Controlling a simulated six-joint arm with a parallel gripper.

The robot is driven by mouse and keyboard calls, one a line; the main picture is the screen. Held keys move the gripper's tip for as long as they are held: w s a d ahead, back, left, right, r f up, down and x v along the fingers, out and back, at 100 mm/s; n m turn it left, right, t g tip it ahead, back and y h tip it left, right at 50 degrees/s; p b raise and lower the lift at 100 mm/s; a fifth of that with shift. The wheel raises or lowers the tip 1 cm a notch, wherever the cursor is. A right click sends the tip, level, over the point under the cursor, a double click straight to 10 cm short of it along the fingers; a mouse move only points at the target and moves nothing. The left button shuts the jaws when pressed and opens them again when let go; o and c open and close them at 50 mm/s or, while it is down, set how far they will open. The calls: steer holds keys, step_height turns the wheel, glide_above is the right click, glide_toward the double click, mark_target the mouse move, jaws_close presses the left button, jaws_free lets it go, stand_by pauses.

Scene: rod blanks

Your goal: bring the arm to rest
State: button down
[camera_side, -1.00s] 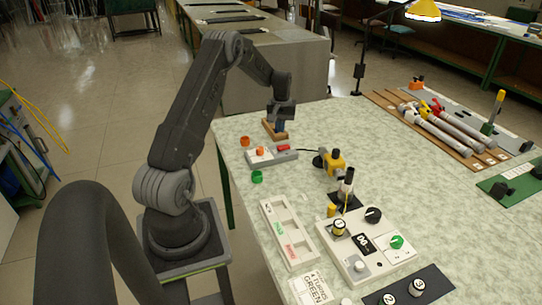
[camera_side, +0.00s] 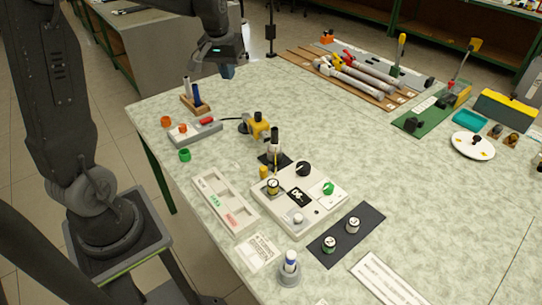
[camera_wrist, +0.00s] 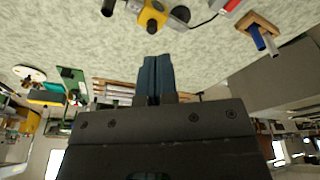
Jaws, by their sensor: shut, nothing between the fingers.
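My gripper (camera_side: 228,71) is raised above the far left part of the table in the side view, with its dark blue fingers pointing down. In the wrist view my gripper's fingers (camera_wrist: 155,72) are together with nothing between them. A wooden holder (camera_side: 203,109) stands on the table below and left of my gripper. A blue pen (camera_side: 196,95) and a whitish pen (camera_side: 186,88) stand in it. My gripper is apart from both. The holder also shows at the upper right of the wrist view (camera_wrist: 262,24).
A grey switch box (camera_side: 196,132), a yellow device (camera_side: 258,126) and a control panel (camera_side: 300,198) stand on the table (camera_side: 330,130). Rods lie on a wooden rack (camera_side: 320,75) at the back. A white tray (camera_side: 225,203) lies near the front left edge.

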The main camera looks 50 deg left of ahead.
steer(key=s+d+r+m+t, duration=0.1)
steer(key=s+d+r+m, duration=0.1)
steer(key=s+d, duration=0.7)
steer(key=s+d+r+m+t+h, duration=0.1)
steer(key=s+d+m, duration=0.3)
steer(key=s+d, duration=0.6)
steer(key=shift+d+r+m+t, duration=0.25)
steer(key=shift+r+m+t, duration=0.2)
steer(key=shift+t, duration=0.25)
steer(key=w+a+g+y, duration=0.1)
steer(key=w+a+g, duration=0.2)
steer(key=w+a, duration=1.55)
steer(key=w+a+f+g, duration=0.1)
steer(key=a+f, duration=0.6)
steer(key=a, duration=0.4)
steer(key=w+a+f+g+h, duration=0.1)
steer(key=w+a+f, duration=0.1)
steer(key=a+f, duration=0.6)
steer(key=a, duration=0.4)
steer(key=shift+a+f+g, duration=0.15)
steer(key=shift+f+g, duration=0.05)
steer(key=shift+g, duration=0.1)
